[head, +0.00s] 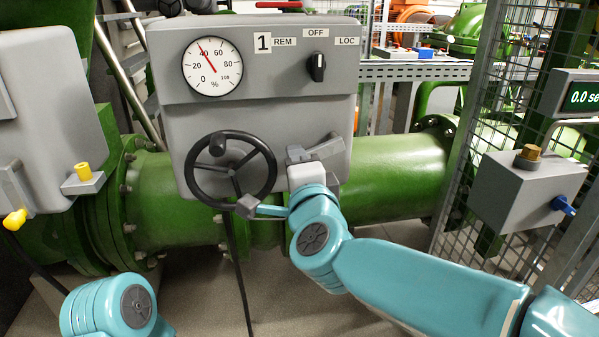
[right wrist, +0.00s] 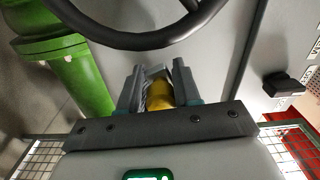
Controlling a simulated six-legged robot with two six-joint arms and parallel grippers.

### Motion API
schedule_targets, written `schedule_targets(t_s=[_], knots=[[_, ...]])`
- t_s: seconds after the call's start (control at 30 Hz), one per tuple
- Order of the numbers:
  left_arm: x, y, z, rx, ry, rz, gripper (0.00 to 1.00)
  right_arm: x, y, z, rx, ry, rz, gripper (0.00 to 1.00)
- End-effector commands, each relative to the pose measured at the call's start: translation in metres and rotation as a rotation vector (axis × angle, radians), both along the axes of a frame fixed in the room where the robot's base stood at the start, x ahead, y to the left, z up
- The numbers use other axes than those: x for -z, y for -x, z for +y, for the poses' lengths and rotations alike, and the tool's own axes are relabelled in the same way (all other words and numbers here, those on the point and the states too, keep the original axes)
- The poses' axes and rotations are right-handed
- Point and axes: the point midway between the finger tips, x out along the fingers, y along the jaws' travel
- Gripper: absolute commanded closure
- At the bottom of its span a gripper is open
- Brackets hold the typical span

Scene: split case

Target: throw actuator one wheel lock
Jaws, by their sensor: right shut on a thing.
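Actuator one (head: 255,120) is a grey box marked 1, with a black handwheel (head: 262,190) on its front. The wheel also shows at the top of the right wrist view (right wrist: 120,40). My right gripper (head: 308,153) is at the lower right of the box front, just right of the wheel. In the right wrist view its two dark fingers (right wrist: 158,88) are shut on a yellow knob (right wrist: 159,96), seemingly the wheel lock's. The gripper hides this knob in the head view.
The dial (head: 212,67) points near 40 and the selector (head: 317,67) is upright under OFF. A second grey actuator (head: 50,110) at the left has its own yellow knob (head: 82,171). A mesh fence (head: 510,100) and a grey box with a blue handle (head: 530,190) stand at the right.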

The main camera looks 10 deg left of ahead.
Motion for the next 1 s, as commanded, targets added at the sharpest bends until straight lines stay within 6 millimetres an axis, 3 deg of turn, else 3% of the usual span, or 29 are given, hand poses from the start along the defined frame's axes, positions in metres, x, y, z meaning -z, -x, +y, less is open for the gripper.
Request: schedule_targets(t_s=[0.67, 0.7, 0.77, 1.0], knots=[[0.0016, -0.0001, 0.0000, 0.000, 0.000, 0.000, 0.51, -0.0021, -0.0010, -0.0011, 0.007, -0.072, 0.029, 1.00], [0.0016, -0.0001, 0.0000, 0.000, 0.000, 0.000, 0.51, -0.0022, -0.0010, -0.0011, 0.007, -0.072, 0.029, 0.63], [0.0016, -0.0001, 0.0000, 0.000, 0.000, 0.000, 0.51, -0.0024, -0.0008, -0.0010, 0.007, -0.071, 0.029, 0.48], [0.0015, 0.0000, 0.0000, 0.000, 0.000, 0.000, 0.51, -0.0027, 0.0000, 0.0007, 0.003, -0.065, 0.026, 0.48]])
